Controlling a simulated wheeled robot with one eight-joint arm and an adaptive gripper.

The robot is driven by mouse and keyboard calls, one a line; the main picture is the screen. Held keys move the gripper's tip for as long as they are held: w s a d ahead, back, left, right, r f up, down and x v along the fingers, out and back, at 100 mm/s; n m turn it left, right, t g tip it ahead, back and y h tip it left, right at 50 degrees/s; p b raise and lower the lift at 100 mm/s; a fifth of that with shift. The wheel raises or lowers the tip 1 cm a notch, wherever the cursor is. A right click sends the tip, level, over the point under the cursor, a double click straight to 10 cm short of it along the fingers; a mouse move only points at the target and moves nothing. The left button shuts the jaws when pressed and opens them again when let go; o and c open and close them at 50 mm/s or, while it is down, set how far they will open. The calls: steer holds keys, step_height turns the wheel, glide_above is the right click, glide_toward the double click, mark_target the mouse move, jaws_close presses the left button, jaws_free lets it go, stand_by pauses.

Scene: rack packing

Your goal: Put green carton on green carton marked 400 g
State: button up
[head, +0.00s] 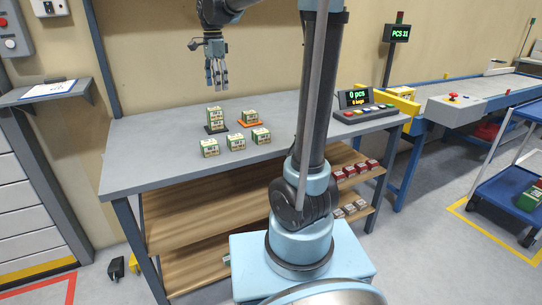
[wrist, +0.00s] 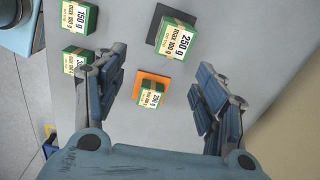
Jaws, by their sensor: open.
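Several small green cartons with cream labels stand on the grey table. In the head view, two are stacked (head: 215,118) on a dark pad, one (head: 250,116) sits on an orange pad, and three (head: 236,144) stand in a front row. In the wrist view, the stack's top carton (wrist: 176,39) reads 250 g, and a front-row carton (wrist: 79,17) reads 150 g. The label of the carton on the orange pad (wrist: 152,97) is unclear; I cannot read 400 g anywhere. My gripper (head: 218,86) is open and empty, above the table's back part. Its fingers (wrist: 160,65) frame the orange-pad carton.
The orange pad (wrist: 140,83) and dark pad (wrist: 152,38) lie close together. A counter display (head: 354,98) with buttons stands at the table's right end. Red and grey boxes (head: 357,168) sit on the shelves below. The table's left part (head: 150,150) is clear.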

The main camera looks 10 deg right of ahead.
steer(key=s+d+f+n, duration=0.2)
steer(key=s+d, duration=0.2)
steer(key=s, duration=0.1)
steer(key=s+d+f+n, duration=0.2)
steer(key=s+d+f, duration=0.1)
steer(key=s+d, duration=0.1)
steer(key=s+d+f+n+t, duration=0.1)
steer(key=s+d+f+n, duration=0.1)
steer(key=s+d, duration=0.2)
steer(key=shift+s+d+f, duration=0.15)
steer(key=shift+s+d, duration=0.05)
steer(key=shift+s, duration=0.3)
steer(key=shift+s+d+f, duration=0.1)
steer(key=shift+s+d, duration=0.05)
steer(key=shift+s, duration=0.35)
steer(key=s+d+f+n, duration=0.3)
steer(key=s+f+n, duration=0.1)
steer(key=s+f, duration=0.3)
steer(key=s+d+f+n+t, duration=0.1)
steer(key=s+d+f+n, duration=0.2)
steer(key=s+f, duration=0.5)
steer(key=shift+d+f+n, duration=0.35)
steer(key=shift+f+n, duration=0.15)
steer(key=shift+f, duration=0.1)
